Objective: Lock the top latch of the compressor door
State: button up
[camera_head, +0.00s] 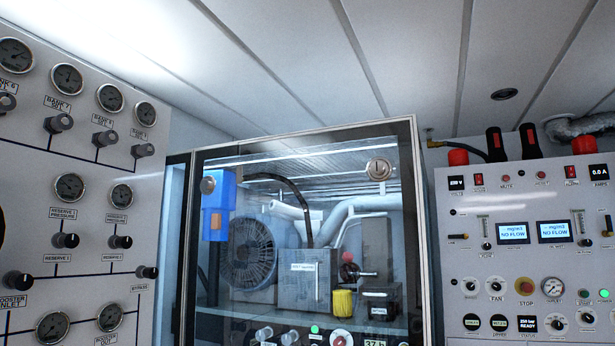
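The compressor door (404,230) is a clear panel in a dark frame at the middle of the head view. A round metal latch (379,169) sits near its upper right corner. A second round metal fitting (208,185) sits at its upper left. I cannot tell from this view whether the latch is locked, or whether the door is fully closed. The lower part of the door is cut off by the picture's bottom edge. My gripper is not in view.
Behind the clear panel are a black fan (248,252), pipes and a yellow part (343,303). A gauge panel (95,200) with knobs stands at left. A control panel (520,205) with screens and a red stop button (526,287) stands at right.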

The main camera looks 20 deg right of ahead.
aim_at(379, 168)
jog(key=u, duration=0.1)
jog(key=k, duration=0.95)
jog(key=z, duration=0.4)
jog(key=i, duration=1.35)
jog(key=u, duration=0.35)
